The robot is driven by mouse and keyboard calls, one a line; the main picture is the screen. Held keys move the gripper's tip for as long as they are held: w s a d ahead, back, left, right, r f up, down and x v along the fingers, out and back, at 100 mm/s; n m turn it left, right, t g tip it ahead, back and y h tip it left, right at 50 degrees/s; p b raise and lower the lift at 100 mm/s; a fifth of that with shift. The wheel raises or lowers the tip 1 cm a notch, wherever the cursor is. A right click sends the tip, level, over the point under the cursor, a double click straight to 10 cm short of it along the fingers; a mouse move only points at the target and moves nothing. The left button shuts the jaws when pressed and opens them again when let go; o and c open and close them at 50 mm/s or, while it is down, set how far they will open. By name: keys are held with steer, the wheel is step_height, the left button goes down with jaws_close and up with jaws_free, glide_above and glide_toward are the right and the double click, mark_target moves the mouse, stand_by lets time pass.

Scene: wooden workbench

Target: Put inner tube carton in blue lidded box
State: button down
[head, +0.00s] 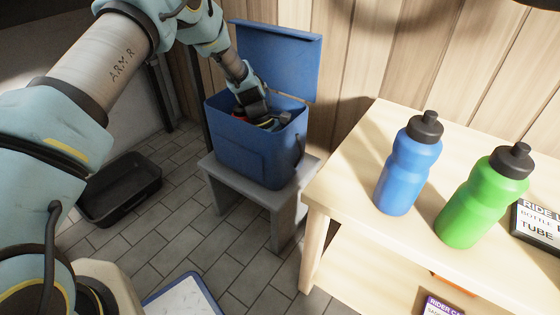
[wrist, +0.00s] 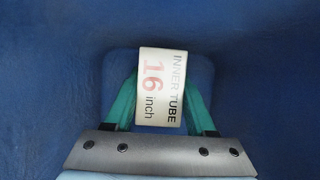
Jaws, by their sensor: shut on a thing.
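The blue lidded box (head: 255,150) stands on a small grey stool with its lid (head: 277,58) raised. My gripper (head: 262,122) reaches down into the box opening. In the wrist view, my gripper (wrist: 160,95) has its green fingers on either side of the white inner tube carton (wrist: 160,88), which reads "INNER TUBE 16 inch". The gripper is shut on the carton. Blue box walls (wrist: 50,70) surround it in that view. In the head view the carton is mostly hidden by the gripper and the box rim.
A wooden workbench (head: 350,160) at the right bears a blue bottle (head: 408,165), a green bottle (head: 483,197) and a dark labelled box (head: 540,225). A black tray (head: 122,190) lies on the tiled floor. The grey stool (head: 278,208) stands beside the bench.

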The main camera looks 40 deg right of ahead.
steer(key=shift+c, duration=1.1)
jaws_free()
steer(key=shift+f, duration=0.1)
steer(key=p+v, duration=0.3)
steer(key=v, duration=0.9)
